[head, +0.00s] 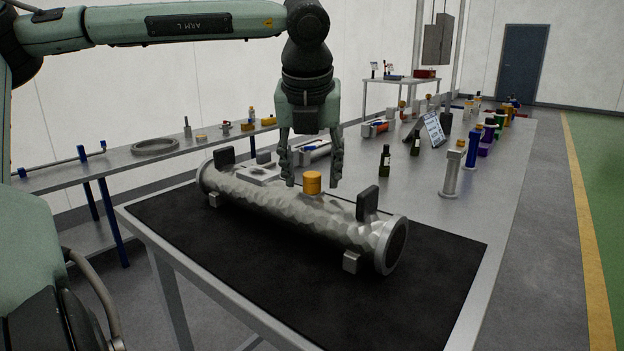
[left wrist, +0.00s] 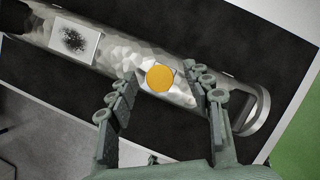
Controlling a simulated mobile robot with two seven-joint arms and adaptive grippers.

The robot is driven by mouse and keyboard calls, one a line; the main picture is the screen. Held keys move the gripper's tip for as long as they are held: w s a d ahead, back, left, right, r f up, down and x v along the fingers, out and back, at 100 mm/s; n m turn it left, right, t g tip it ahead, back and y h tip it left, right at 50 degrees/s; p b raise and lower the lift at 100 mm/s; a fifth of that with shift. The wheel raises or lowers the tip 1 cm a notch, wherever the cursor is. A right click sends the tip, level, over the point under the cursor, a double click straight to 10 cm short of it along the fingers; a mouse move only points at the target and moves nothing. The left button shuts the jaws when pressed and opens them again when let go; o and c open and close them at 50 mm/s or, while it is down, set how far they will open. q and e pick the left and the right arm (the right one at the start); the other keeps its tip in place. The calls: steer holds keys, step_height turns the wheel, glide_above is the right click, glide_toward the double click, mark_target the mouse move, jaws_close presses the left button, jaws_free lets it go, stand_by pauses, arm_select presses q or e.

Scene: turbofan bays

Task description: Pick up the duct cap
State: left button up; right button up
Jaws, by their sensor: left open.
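The duct cap (head: 312,182) is a small yellow-orange cylinder standing on top of a faceted silver duct (head: 270,210). In the left wrist view the cap (left wrist: 160,79) shows as a round orange disc on the duct (left wrist: 135,62). My left gripper (head: 313,184) points down over the duct with its fingers open, one on each side of the cap. In the left wrist view the left gripper's fingers (left wrist: 167,82) spread left and right of the cap, with gaps between. My right gripper is not in view.
The duct lies on a black mat (head: 425,285) on a metal table, with dark upright blocks (head: 367,203) beside the cap. Bottles (head: 385,161) and several coloured cylinders stand farther back. A side bench (head: 110,162) holds a ring and small tools.

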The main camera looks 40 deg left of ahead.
mark_target(311, 175)
arm_select(q)
steer(key=c, duration=0.9)
steer(key=shift+r, duration=0.1)
steer(key=shift+r, duration=0.3)
step_height(311, 175, up, 4)
steer(key=shift+a+f, duration=0.1)
steer(key=shift+f, duration=0.05)
steer(key=s+a+r, duration=0.2)
steer(key=a, duration=0.1)
steer(key=s+a+r+b, duration=0.1)
steer(key=s+a+r, duration=0.1)
steer(key=a, duration=0.1)
steer(key=s+a+r+b, duration=0.1)
steer(key=s+a+r, duration=0.1)
steer(key=a, duration=0.1)
steer(key=shift+s+a+r, duration=0.25)
steer(key=shift+r, duration=0.05)
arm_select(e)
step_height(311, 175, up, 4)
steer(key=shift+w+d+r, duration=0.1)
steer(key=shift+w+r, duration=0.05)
